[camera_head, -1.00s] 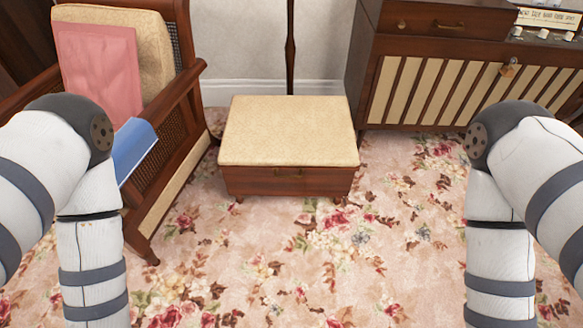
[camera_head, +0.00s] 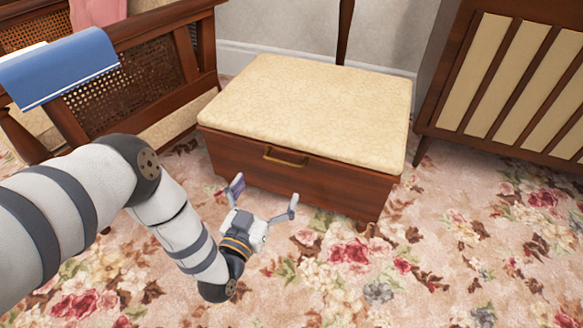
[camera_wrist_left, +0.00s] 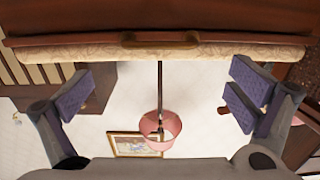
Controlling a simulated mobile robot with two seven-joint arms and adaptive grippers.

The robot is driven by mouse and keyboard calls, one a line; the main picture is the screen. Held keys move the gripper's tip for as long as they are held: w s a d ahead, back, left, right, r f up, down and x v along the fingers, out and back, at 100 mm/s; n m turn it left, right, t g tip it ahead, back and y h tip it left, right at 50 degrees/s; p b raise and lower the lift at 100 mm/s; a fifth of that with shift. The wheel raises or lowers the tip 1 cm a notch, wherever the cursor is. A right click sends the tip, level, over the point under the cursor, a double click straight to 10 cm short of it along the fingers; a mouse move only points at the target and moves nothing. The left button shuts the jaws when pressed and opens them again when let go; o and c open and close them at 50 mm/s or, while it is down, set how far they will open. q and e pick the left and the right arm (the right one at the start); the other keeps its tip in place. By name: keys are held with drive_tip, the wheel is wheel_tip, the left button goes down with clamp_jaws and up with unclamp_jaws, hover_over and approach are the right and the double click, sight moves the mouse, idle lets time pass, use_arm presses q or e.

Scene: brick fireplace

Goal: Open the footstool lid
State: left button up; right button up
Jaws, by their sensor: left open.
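The footstool (camera_head: 310,165) is a dark wooden box on short legs with a cream padded lid (camera_head: 320,105). The lid lies flat and closed on the box. A brass handle (camera_head: 285,157) is on the front. My left gripper (camera_head: 264,200) is open and empty, in front of the box and below the handle. In the left wrist view, which is upside down, the handle (camera_wrist_left: 160,40), the wooden front and the lid edge (camera_wrist_left: 215,53) lie beyond my spread fingers (camera_wrist_left: 160,98). My right gripper is not in view.
A wooden cane-sided armchair (camera_head: 150,70) stands left of the footstool, with a blue item (camera_head: 60,68) on its armrest. A slatted cabinet (camera_head: 500,80) stands at the right. The floral carpet (camera_head: 430,260) is clear in front.

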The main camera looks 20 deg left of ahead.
sight(282, 164)
use_arm(q)
drive_tip(key=w+b, duration=0.1)
drive_tip(key=w, duration=0.3)
drive_tip(key=w+b, duration=0.2)
drive_tip(key=w, duration=0.3)
drive_tip(key=shift+d+f+b, duration=0.1)
drive_tip(key=shift+f+b, duration=0.1)
drive_tip(key=shift+b, duration=0.1)
drive_tip(key=shift+w+r, duration=0.15)
drive_tip(key=shift+w, duration=0.1)
drive_tip(key=shift+c, duration=0.6)
